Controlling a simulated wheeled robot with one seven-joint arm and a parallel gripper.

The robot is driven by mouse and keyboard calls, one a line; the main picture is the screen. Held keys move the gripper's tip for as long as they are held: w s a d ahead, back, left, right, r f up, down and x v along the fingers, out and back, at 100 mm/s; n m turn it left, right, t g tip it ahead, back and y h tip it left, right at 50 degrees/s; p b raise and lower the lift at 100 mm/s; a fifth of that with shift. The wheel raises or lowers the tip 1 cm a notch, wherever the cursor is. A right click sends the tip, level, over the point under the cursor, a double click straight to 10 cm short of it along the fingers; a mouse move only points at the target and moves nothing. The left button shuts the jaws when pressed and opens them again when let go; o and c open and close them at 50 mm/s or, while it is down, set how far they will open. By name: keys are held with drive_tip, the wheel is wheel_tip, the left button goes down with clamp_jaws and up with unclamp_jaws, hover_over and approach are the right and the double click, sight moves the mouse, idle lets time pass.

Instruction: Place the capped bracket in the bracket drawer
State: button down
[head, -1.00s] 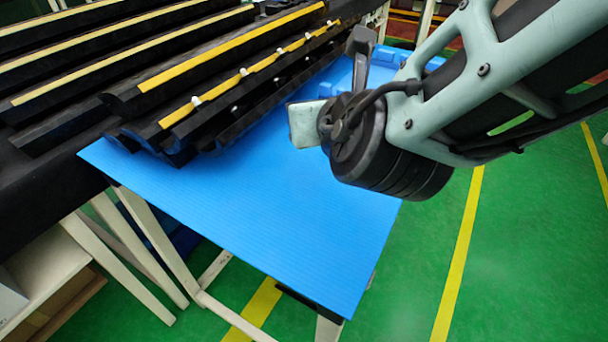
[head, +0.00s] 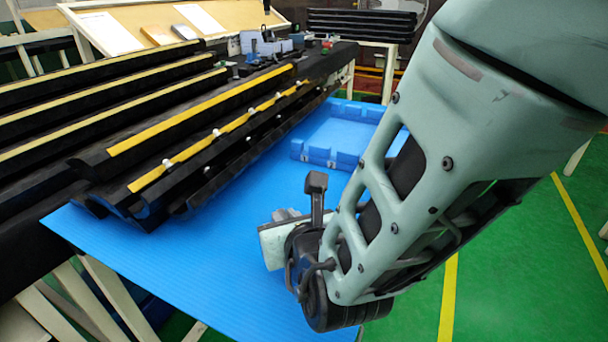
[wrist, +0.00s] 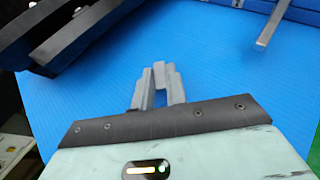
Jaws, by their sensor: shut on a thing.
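My gripper (head: 286,214) is low over the blue ribbed sheet, at the centre of the head view. The wrist view shows my gripper (wrist: 160,85) as grey, stepped fingers close together. It is shut on a small grey piece (wrist: 160,69) at the tips. The piece blends with the fingers, so I cannot tell its shape or whether it is the capped bracket. A low-walled blue tray (head: 308,152) lies beyond my gripper on the sheet. I cannot tell whether this is the bracket drawer. No other drawer is clear.
Long black trims with yellow strips (head: 200,110) and white clips (head: 217,132) fill the left. A grey bar (wrist: 270,25) stands at the top right of the wrist view. The blue sheet (head: 180,260) is bare in front. A slanted board with papers (head: 110,32) stands behind.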

drive_tip(key=shift+f, duration=0.15)
drive_tip(key=c, duration=1.4)
unclamp_jaws()
